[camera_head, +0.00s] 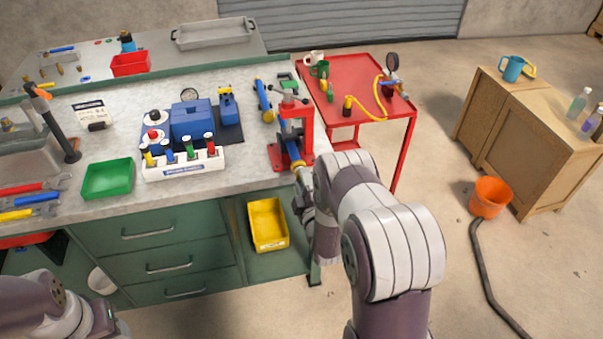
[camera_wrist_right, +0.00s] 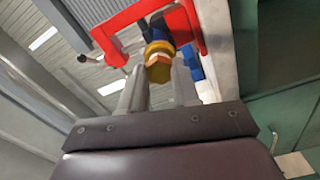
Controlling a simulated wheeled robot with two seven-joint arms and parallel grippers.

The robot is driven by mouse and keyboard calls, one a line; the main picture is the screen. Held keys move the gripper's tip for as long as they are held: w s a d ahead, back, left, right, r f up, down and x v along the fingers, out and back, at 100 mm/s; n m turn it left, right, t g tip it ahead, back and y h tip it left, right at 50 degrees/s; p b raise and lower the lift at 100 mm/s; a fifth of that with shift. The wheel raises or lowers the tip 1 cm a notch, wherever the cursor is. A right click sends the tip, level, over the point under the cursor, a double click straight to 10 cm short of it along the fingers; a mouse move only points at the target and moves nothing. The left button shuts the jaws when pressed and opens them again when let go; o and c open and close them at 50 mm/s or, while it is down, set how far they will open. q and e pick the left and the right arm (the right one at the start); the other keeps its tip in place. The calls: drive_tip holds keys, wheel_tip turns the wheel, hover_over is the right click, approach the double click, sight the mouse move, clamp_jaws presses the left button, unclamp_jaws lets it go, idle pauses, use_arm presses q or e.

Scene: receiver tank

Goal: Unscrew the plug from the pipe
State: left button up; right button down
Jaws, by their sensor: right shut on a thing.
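A blue pipe (camera_head: 292,150) is clamped in the red vise (camera_head: 276,153) at the bench's right end. A yellow collar (camera_head: 298,164) sits at its near end. In the right wrist view, the orange-brass plug (camera_wrist_right: 158,72) is at the pipe's end, just in front of the yellow collar (camera_wrist_right: 158,48). My right gripper (camera_wrist_right: 157,83) is shut on the plug, with a finger on each side. In the head view, my right gripper (camera_head: 302,180) is partly hidden by my wrist. My left arm shows at the lower left, its fingers out of frame.
The white block of colored tools (camera_head: 183,168) and the green tray (camera_head: 107,179) stand left of the vise. A yellow bin (camera_head: 267,224) is below the bench edge. A red cart (camera_head: 352,70) stands behind to the right. Open floor lies right of my arm.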

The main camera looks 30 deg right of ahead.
drive_tip(key=n, duration=0.9)
drive_tip(key=c, duration=0.8)
unclamp_jaws()
drive_tip(key=shift+o, duration=0.2)
